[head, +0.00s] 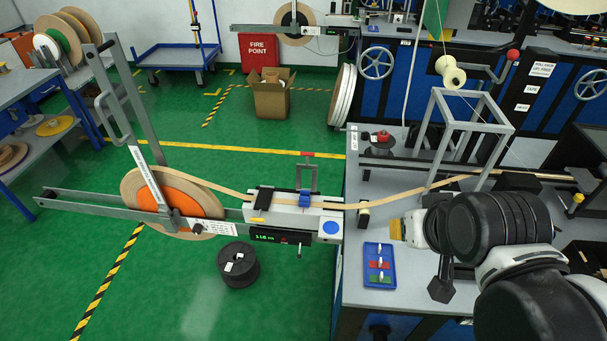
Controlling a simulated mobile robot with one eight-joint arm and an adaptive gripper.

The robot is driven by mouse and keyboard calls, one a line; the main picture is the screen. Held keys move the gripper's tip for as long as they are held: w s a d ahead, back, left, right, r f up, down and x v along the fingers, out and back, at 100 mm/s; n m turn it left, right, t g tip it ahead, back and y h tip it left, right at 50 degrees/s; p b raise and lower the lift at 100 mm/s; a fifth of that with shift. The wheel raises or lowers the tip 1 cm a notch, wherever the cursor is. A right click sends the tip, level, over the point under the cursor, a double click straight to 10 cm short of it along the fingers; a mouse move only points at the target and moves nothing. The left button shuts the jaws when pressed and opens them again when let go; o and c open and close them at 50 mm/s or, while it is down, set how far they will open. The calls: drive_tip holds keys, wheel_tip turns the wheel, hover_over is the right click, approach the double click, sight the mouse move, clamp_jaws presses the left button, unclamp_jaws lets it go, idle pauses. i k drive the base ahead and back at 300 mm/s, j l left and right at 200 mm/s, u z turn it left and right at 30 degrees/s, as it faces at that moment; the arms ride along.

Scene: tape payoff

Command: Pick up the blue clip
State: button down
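A small blue block-like piece, which looks like the blue clip (304,199), sits on the tan tape on top of the white payoff unit (323,220). It is too small to see whether it grips the tape. My gripper (441,289) appears as a dark part hanging below my arm at the right, above the grey bench. It is well to the right of the blue clip and apart from it. Its fingers are mostly hidden, so I cannot tell whether it is open or shut.
A blue tray (372,282) with small red, green and white pieces lies on the bench (400,297) left of my gripper. The tan tape (400,193) runs from a large reel (137,190) across to a metal frame (438,148). A black spool (239,266) stands on the floor.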

sight(305, 202)
drive_tip(key=j+z, duration=0.3)
drive_tip(key=j, duration=0.15)
drive_tip(key=k+j+z, duration=0.25)
drive_tip(key=j, duration=0.2)
drive_tip(key=j+z, duration=0.3)
drive_tip(key=j, duration=0.15)
drive_tip(key=k+j+z, duration=0.25)
drive_tip(key=j, duration=0.15)
drive_tip(key=k+j+z, duration=0.15)
drive_tip(key=j+z, duration=0.15)
